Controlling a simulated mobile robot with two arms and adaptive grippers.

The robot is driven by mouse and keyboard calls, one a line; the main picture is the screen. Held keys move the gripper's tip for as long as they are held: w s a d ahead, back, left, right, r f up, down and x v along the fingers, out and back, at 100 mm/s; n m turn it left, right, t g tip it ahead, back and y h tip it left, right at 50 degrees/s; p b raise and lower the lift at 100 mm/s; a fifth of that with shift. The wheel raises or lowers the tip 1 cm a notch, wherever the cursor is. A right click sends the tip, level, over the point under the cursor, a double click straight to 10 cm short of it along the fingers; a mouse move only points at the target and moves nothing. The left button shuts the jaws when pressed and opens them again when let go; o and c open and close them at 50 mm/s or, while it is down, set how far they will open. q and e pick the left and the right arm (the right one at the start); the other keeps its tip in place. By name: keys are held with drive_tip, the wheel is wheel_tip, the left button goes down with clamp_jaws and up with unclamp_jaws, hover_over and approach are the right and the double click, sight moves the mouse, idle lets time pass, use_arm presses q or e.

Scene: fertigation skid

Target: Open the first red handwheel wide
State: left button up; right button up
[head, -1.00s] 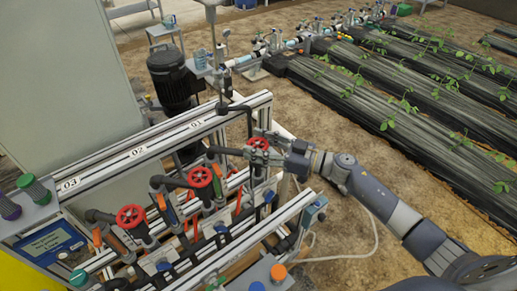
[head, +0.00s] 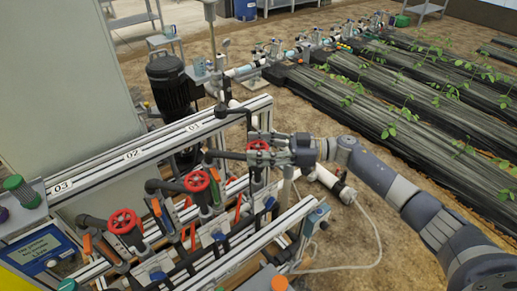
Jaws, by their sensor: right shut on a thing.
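Three red handwheels stand in a row on the skid. The one at the far end, by the label 01, is the first red handwheel (head: 257,146). My right gripper (head: 262,149) reaches in from the right and is shut on this handwheel; its fingers hide part of the rim. The middle red handwheel (head: 196,181) and the near red handwheel (head: 124,221) are free of any gripper. My left gripper is not in view.
Labels 01, 02 and 03 mark the aluminium rail (head: 150,152). Orange-handled valves and dark pipes crowd around the wheels. A black motor (head: 172,84) stands behind. A white hose (head: 375,235) lies on the soil at right, where the ground is open.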

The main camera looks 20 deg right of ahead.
drive_tip(key=shift+f, duration=0.15)
drive_tip(key=o, duration=1.1)
drive_tip(key=shift+a, duration=0.1)
drive_tip(key=v, duration=1.2)
